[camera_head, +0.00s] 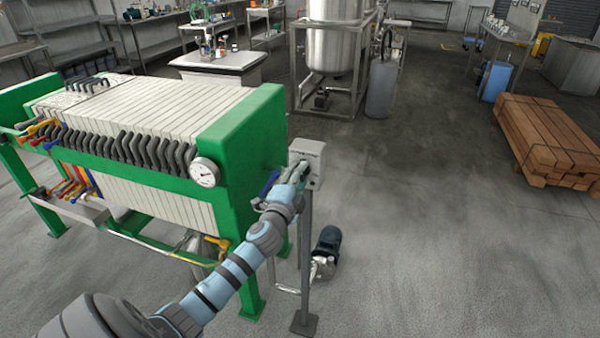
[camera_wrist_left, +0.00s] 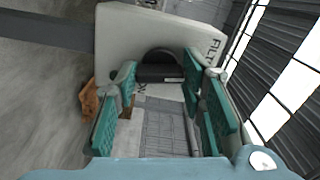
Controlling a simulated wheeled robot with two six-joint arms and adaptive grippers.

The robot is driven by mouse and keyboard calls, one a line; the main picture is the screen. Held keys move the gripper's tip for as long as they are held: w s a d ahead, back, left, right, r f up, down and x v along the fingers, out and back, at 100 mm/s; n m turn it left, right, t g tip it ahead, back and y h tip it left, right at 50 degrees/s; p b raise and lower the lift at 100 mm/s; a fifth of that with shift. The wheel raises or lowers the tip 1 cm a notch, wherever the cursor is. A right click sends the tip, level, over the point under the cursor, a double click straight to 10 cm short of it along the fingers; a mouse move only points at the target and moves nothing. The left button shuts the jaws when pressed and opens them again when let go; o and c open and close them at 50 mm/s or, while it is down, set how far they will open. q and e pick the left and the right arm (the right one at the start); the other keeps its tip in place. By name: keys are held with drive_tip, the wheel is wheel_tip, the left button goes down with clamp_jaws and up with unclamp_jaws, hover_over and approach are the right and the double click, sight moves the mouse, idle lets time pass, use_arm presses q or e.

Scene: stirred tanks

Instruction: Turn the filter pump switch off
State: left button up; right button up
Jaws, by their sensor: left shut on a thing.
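The filter pump switch is on a pale grey box (camera_head: 311,152) on a grey post, beside the green filter press. In the left wrist view the box (camera_wrist_left: 125,40) fills the upper middle, with part of its lettering showing. A dark round switch knob (camera_wrist_left: 160,58) stands on its face. My left gripper (camera_head: 299,170) is at the front of the box. In the left wrist view its teal-padded fingers (camera_wrist_left: 160,78) are on either side of the knob and shut on it. The knob is hidden behind my gripper in the head view. My right gripper is not in view.
The green filter press (camera_head: 240,130), with a round gauge (camera_head: 205,172), stands close on the left. A small pump (camera_head: 327,243) sits on the floor behind the post (camera_head: 305,260). Stacked timber (camera_head: 550,140) lies at the right. The floor between is open.

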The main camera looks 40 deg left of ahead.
use_arm(q)
drive_tip(key=shift+m+p, duration=0.5)
drive_tip(key=shift+m, duration=0.8)
drive_tip(key=o, duration=1.1)
drive_tip(key=shift+o, duration=0.2)
drive_tip(key=v, duration=1.2)
drive_tip(key=shift+d, duration=0.1)
